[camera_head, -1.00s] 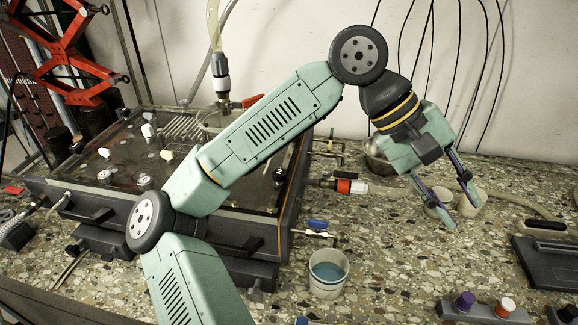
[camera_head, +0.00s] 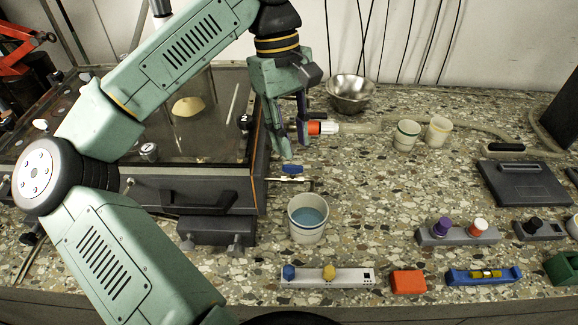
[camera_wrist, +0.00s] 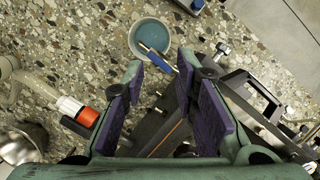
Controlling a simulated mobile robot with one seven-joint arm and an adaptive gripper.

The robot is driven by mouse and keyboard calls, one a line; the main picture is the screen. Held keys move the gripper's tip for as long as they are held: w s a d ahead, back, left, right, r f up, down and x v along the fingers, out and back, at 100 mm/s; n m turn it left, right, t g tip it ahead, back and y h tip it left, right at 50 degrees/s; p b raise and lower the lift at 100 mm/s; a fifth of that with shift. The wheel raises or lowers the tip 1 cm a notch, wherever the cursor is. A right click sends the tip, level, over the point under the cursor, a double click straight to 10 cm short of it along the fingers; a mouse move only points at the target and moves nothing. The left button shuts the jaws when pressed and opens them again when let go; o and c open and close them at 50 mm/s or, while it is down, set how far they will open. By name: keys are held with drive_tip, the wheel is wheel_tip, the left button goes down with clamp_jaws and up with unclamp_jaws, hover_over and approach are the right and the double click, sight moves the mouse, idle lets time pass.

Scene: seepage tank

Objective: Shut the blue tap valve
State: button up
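The blue tap valve (camera_head: 292,169) is a small blue handle on a thin metal tap at the tank's right side. The handle lies roughly along the tap's pipe. In the wrist view the blue handle (camera_wrist: 157,61) shows just beyond the fingertips, over the cup's near rim. My gripper (camera_head: 294,149) is open and empty, pointing down just above the blue handle, with no clear contact. In the wrist view my gripper's purple-padded fingers (camera_wrist: 160,72) stand well apart. A white cup (camera_head: 308,237) holding blue water stands below the tap's outlet.
The dark tank (camera_head: 205,180) stands left of the tap. A red-and-white valve (camera_head: 322,128) sits close behind my fingers. A metal bowl (camera_head: 351,94) and two cups stand farther back. Small devices line the counter's front.

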sight(291, 166)
drive_tip(key=n, duration=0.3)
drive_tip(key=shift+a+n+t+h, duration=0.2)
drive_tip(key=shift+n+t+h, duration=0.1)
drive_tip(key=n, duration=0.2)
drive_tip(key=n+t+b, duration=0.1)
drive_tip(key=n, duration=0.2)
drive_tip(key=shift+s+a+f+n+h, duration=0.1)
drive_tip(key=shift+s+n+h, duration=0.1)
drive_tip(key=shift+n+h, duration=0.1)
drive_tip(key=shift+n, duration=0.4)
wheel_tip(291, 166, down, 6)
drive_tip(key=b, duration=0.4)
clamp_jaws()
